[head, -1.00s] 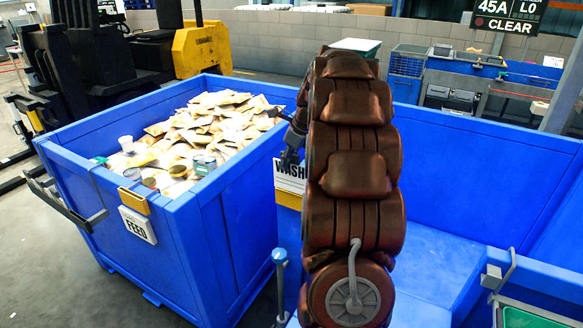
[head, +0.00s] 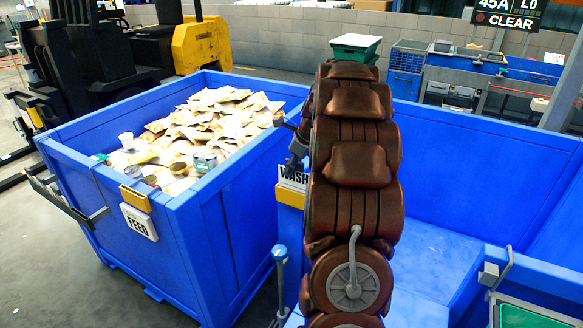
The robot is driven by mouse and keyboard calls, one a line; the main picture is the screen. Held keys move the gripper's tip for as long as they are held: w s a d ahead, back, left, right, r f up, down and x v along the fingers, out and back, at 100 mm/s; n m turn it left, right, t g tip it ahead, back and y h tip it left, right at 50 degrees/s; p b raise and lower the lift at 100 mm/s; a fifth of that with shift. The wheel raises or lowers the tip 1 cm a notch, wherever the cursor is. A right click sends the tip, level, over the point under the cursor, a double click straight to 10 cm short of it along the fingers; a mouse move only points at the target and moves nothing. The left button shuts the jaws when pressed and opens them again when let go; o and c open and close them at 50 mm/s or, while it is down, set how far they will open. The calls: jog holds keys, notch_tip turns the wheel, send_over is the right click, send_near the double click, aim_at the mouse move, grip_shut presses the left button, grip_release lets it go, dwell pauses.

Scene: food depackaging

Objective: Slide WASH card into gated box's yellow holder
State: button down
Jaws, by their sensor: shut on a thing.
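The white WASH card (head: 292,178) stands upright at the gated blue box (head: 480,165), just above the yellow holder (head: 290,197). Its lower edge appears to be behind the holder's front, but how deep it sits cannot be told. My gripper (head: 296,162) is shut on the card from above. The card's right end and part of my gripper are hidden behind my brown arm.
A blue FEED box (head: 215,225) full of packets and cans stands at left, its FEED card (head: 139,222) below a yellow holder (head: 135,198). A blue-topped post (head: 280,254) stands in front.

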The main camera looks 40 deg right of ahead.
jog(key=shift+f, duration=0.6)
jog(key=c, duration=1.2)
grip_release()
jog(key=shift+c, duration=0.2)
jog(key=shift+r, duration=0.3)
jog(key=b+v, duration=0.1)
jog(key=v, duration=1.1)
jog(key=shift+r+b, duration=0.35)
jog(key=shift+b, duration=0.05)
